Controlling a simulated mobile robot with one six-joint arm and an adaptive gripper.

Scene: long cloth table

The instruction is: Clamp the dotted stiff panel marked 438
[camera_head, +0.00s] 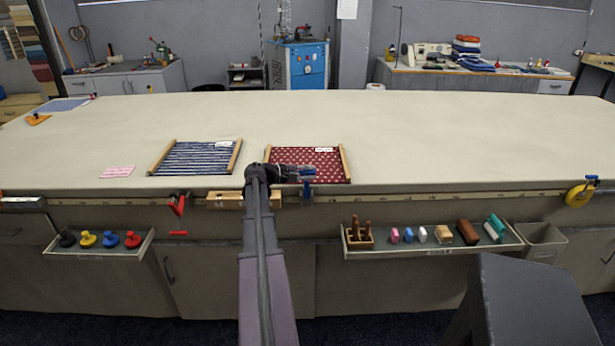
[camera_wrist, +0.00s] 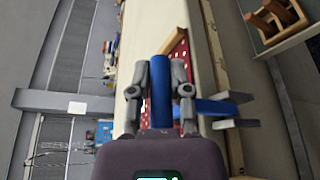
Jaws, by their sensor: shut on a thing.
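The dotted stiff panel, dark red with white dots (camera_head: 323,163), lies near the table's front edge between two wooden strips; its white label is too small to read. Part of the panel also shows in the wrist view (camera_wrist: 183,50). My gripper (camera_head: 300,172) is at the panel's front part. In the wrist view its two fingers (camera_wrist: 160,82) are shut on the blue handle of a clamp (camera_wrist: 161,68). The clamp's blue bar and grey jaws extend to the right there, by the table edge. I cannot tell whether the jaws touch the panel.
A blue striped panel (camera_head: 197,157) lies to the left, with a pink card (camera_head: 118,172) beyond it. A red clamp (camera_head: 178,204) hangs on the front rail. Trays with knobs (camera_head: 98,250) and small blocks (camera_head: 432,247) are mounted below. The right tabletop (camera_head: 470,140) is clear.

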